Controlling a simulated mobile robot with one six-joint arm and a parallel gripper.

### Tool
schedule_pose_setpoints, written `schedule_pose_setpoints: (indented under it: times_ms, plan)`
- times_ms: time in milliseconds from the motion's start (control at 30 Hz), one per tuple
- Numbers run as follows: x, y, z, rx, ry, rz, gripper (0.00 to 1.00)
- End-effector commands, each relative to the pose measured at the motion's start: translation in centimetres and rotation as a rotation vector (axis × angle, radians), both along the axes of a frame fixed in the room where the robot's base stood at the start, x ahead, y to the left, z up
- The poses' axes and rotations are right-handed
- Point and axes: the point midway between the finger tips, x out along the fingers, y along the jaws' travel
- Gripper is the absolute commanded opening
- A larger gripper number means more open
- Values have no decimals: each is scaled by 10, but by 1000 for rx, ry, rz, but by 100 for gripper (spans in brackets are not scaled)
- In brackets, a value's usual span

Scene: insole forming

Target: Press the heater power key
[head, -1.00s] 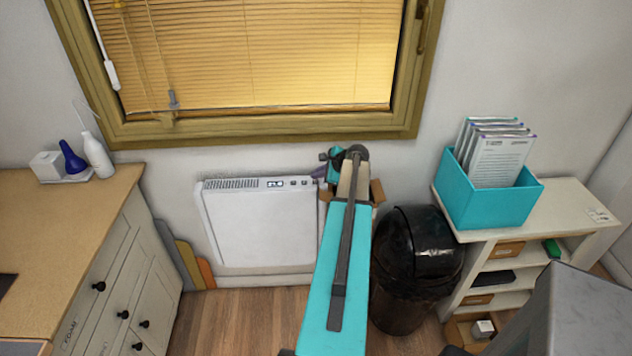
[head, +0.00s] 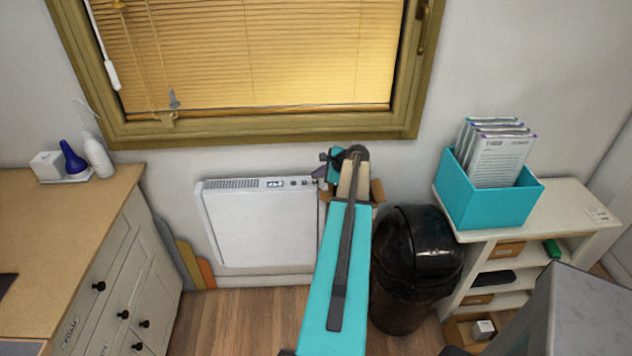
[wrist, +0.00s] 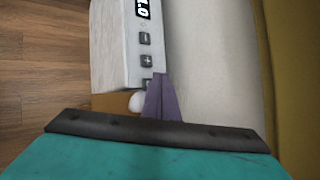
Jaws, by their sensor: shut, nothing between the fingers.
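The white heater (head: 262,228) stands against the wall under the window, with a display (head: 275,184) and keys along its top right. In the wrist view, the heater's top panel (wrist: 112,50) shows the display (wrist: 143,8), a minus key (wrist: 145,39), a plus key (wrist: 147,61) and a third key (wrist: 147,84) nearest my gripper, whose symbol is not readable. My gripper (wrist: 160,92) is shut and empty, its purple fingers right beside that third key. I cannot tell whether they touch it. In the head view my gripper (head: 320,172) is at the heater's top right corner.
A brown cardboard box (head: 378,191) is behind my arm, right of the heater. A black bin (head: 412,285) and a shelf with a teal box (head: 492,205) stand to the right. A wooden-topped cabinet (head: 70,225) is on the left. The window sill (head: 270,127) is above.

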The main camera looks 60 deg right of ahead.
Motion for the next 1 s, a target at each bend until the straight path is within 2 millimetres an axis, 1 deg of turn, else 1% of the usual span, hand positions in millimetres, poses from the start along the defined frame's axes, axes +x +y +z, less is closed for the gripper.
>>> schedule_pose_setpoints:
  times_ms: [367, 700, 1000]
  plan:
    - [0, 0, -1, 0, 0, 0, 0]
    - [-2, 0, -9, 0, 0, 0, 0]
    - [-2, 0, -9, -1, -1, -1, 0]
